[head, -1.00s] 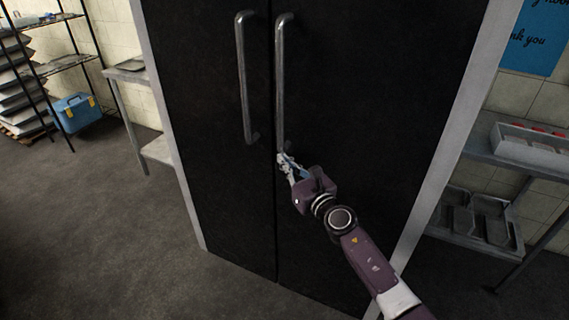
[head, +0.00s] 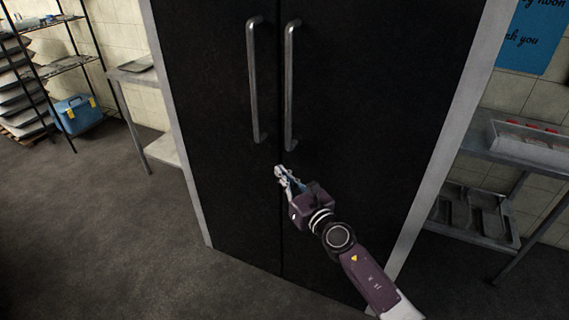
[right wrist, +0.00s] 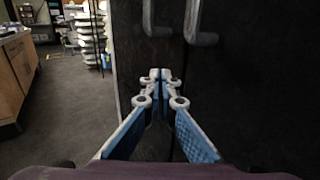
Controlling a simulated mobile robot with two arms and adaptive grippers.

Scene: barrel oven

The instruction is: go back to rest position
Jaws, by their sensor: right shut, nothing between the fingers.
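My right gripper (head: 279,171) is in front of the black double doors (head: 350,100), a little below the lower ends of the two handles. In the right wrist view its fingertips (right wrist: 160,76) are together with nothing between them. The left door handle (head: 254,80) and the right door handle (head: 291,85) are upright metal bars, and the gripper is apart from both. Both doors look shut. Their lower ends show at the top of the right wrist view (right wrist: 200,38). My left gripper is not in view.
A metal table (head: 150,75) stands left of the doors, with a blue box (head: 78,114) and a rack of trays (head: 22,95) farther left. A metal shelf (head: 480,150) with a white tray (head: 530,146) stands right. The floor (head: 100,230) at front left is clear.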

